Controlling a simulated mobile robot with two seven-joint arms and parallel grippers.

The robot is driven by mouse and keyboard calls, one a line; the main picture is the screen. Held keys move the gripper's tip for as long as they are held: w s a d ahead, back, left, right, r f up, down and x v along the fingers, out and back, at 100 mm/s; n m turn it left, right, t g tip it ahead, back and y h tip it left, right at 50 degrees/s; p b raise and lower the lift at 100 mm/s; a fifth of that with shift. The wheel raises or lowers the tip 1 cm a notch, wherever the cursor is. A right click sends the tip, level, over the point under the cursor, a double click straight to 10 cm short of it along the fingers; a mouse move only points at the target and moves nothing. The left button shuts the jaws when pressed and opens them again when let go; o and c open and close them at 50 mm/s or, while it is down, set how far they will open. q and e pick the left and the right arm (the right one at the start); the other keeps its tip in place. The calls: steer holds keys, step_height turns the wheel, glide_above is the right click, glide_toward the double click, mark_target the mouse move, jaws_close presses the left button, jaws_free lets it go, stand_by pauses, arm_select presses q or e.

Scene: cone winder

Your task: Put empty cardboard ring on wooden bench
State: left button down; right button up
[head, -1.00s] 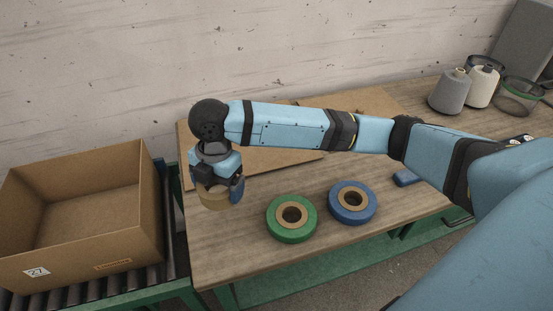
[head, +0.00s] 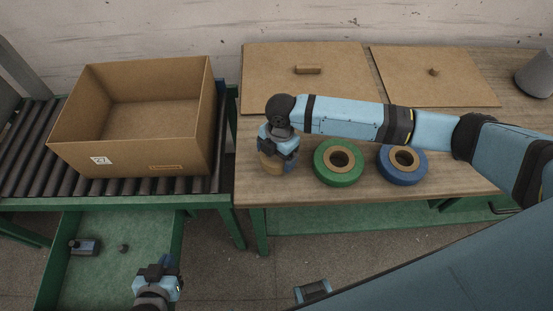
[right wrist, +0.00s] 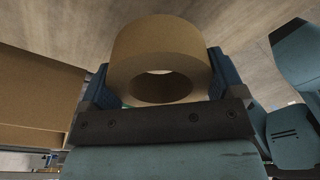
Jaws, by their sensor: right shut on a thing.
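The empty cardboard ring (head: 270,164) is a plain brown hollow roll at the left end of the wooden bench (head: 300,193) in the head view. My right gripper (head: 277,158) points down and is shut on it. In the right wrist view the ring (right wrist: 155,45) sits between the two blue fingers, its open hole facing the camera. I cannot tell whether the ring touches the bench top or hangs just above it. My left gripper (head: 158,270) is low at the left, above the green tray, away from the ring; its jaw opening is unclear.
A green roll (head: 325,172) and a blue roll (head: 418,174) lie right of the ring. Flat cardboard sheets (head: 345,75) cover the bench's back. An open carton (head: 185,150) stands on the roller conveyor (head: 35,160) at left. A green tray (head: 108,230) is below, and a grey cone (head: 538,78) at far right.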

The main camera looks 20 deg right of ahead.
mark_target(276, 161)
steer(key=shift+f, duration=1.65)
steer(key=shift+f, duration=0.15)
steer(key=o, duration=0.7)
steer(key=shift+c, duration=0.2)
step_height(276, 161, up, 12)
steer(key=d, duration=0.1)
steer(key=shift+w+d+b, duration=0.15)
steer(key=shift+w+b, duration=0.15)
steer(key=shift+w, duration=0.1)
